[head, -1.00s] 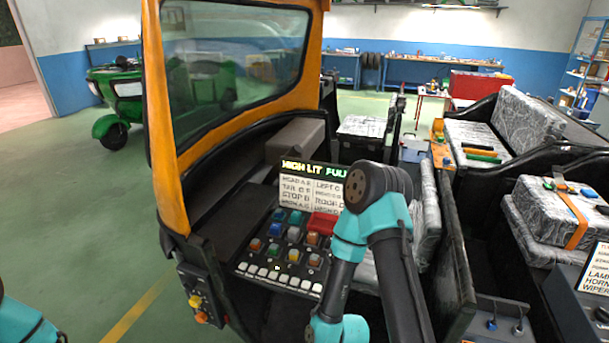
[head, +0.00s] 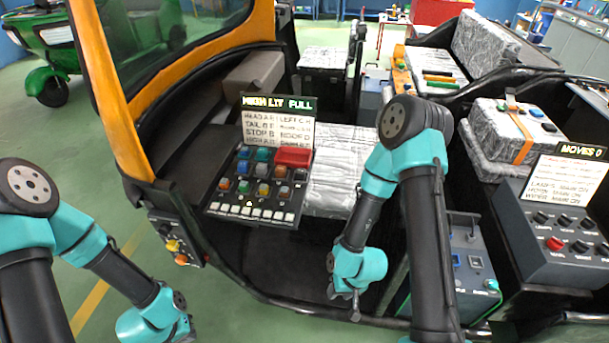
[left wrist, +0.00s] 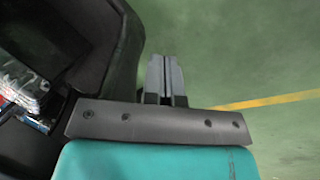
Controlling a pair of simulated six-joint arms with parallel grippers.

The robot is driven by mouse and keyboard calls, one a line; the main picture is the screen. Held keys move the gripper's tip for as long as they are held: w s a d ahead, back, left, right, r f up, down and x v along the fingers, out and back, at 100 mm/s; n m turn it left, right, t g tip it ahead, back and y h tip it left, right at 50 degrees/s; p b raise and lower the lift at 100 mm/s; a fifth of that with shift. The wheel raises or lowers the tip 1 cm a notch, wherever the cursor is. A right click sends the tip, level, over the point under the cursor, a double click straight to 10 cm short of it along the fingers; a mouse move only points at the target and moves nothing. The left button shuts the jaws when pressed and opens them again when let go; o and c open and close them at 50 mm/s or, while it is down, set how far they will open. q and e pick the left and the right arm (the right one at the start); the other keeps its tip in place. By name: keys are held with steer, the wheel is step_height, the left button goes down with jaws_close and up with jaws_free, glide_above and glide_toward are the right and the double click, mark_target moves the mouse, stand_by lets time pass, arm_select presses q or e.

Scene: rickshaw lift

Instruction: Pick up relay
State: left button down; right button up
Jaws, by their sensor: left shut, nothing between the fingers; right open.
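I cannot tell which one the task means. My right gripper (head: 345,300) hangs right of and below the panel, apart from it, open and small in view. My left arm reaches the bottom left; its gripper tip is cut off there. In the left wrist view my left gripper (left wrist: 166,75) is shut and empty above the green floor.
A sign (head: 277,131) stands behind the panel. The orange windscreen frame (head: 108,95) rises at the left. A foil-covered seat (head: 340,165) is right of the panel. A grey switch box (head: 550,235) and a toolbox-like blue-grey box (head: 470,265) stand at the right.

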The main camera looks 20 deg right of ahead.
arm_select(q)
steer(key=c, duration=1.8)
jaws_free()
steer(key=o, duration=1.1)
steer(key=shift+w+d, duration=0.1)
